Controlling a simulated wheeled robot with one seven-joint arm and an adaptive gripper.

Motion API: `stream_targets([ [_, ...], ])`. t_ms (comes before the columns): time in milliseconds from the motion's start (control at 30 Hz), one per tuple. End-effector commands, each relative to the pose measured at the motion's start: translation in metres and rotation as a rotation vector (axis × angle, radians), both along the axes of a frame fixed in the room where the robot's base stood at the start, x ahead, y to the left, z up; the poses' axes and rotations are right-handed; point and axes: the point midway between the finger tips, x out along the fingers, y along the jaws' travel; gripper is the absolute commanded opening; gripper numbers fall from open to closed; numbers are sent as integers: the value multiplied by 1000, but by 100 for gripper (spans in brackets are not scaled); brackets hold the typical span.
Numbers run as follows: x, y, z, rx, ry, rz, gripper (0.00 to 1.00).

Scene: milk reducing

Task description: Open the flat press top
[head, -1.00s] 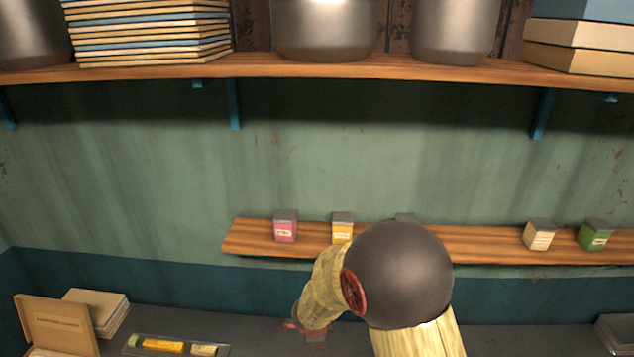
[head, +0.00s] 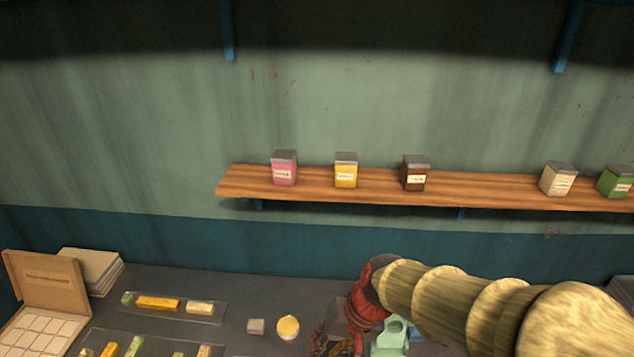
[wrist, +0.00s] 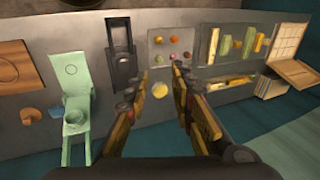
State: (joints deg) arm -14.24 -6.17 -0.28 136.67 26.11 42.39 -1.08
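My gripper (wrist: 155,84) is open in the wrist view, with nothing between its fingers. In the head view my gripper (head: 345,325) is low at the counter's centre, partly cut off by the lower edge. A mint-green device (wrist: 76,108) with a flat plate marked by a circle is left of the fingers in the wrist view. It also shows partly in the head view (head: 390,340), beside my gripper. A dark device (wrist: 122,66) with a frame-like upper part lies beyond the left finger, apart from it. I cannot tell for sure which device is the flat press.
Trays of coloured bars (head: 170,304) and an open carton (head: 45,285) are at left. A wooden shelf (head: 310,180) with jars runs above.

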Motion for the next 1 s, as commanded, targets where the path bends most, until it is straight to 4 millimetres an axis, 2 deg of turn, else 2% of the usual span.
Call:
stream_targets([
  [33, -10, -17, -14, -35, -24, 25, 24],
  [300, -55, -105, -43, -240, -135, 104, 24],
  [500, -72, -147, -63, -334, -261, 75, 24],
  [867, -84, -169, -82, -344, -401, -27, 24],
  [1000, -84, -171, -84, -345, -400, -34, 29],
])
